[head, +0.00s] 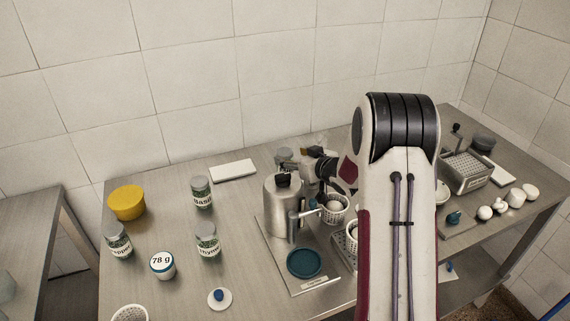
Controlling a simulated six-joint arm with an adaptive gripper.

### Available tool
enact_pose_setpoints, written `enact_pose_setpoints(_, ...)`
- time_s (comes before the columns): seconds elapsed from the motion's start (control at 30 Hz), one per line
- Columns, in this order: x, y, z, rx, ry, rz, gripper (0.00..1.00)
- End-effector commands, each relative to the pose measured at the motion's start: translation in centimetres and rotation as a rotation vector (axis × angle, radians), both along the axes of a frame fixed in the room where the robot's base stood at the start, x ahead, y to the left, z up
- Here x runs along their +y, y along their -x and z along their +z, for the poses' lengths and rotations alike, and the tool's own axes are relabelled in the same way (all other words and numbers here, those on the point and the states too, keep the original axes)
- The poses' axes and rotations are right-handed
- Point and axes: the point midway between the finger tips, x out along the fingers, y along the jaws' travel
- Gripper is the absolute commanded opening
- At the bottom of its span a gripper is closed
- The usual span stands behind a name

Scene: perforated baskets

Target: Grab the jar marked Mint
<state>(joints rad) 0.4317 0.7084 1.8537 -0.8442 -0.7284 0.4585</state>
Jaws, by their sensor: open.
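No label reading Mint is legible in the head view. Three jars with grey lids and green contents stand on the left part of the table: one marked Basil (203,193), one that seems to read Thyme (208,243), and one with a partly turned label that seems to read Pepper (118,241). Another jar-like thing (284,157) shows behind the metal canister, its label not readable. My gripper (308,161) is open, just right of that thing and behind the canister. My arm and the canister hide part of the gripper and the table there.
The metal canister (283,208) stands on a tray with a teal round dish (305,263). White perforated baskets (335,209) stand beside my arm. A yellow tub (127,203), a 78 g jar (162,265) and a white slab (233,171) are left. A metal rack (465,172) is right.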

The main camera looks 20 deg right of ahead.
Motion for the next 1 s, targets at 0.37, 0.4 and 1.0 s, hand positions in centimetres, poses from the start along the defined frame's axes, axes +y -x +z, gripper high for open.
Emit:
enact_pose_setpoints(0.37, 0.1, -0.6, -0.3, 0.001, 0.000, 0.000, 0.56)
enact_pose_setpoints(0.4, 0.1, -0.9, -0.3, 0.001, 0.000, 0.000, 0.56)
enact_pose_setpoints(1.0, 0.6, -4.9, -1.7, 0.001, 0.000, -0.001, 0.56)
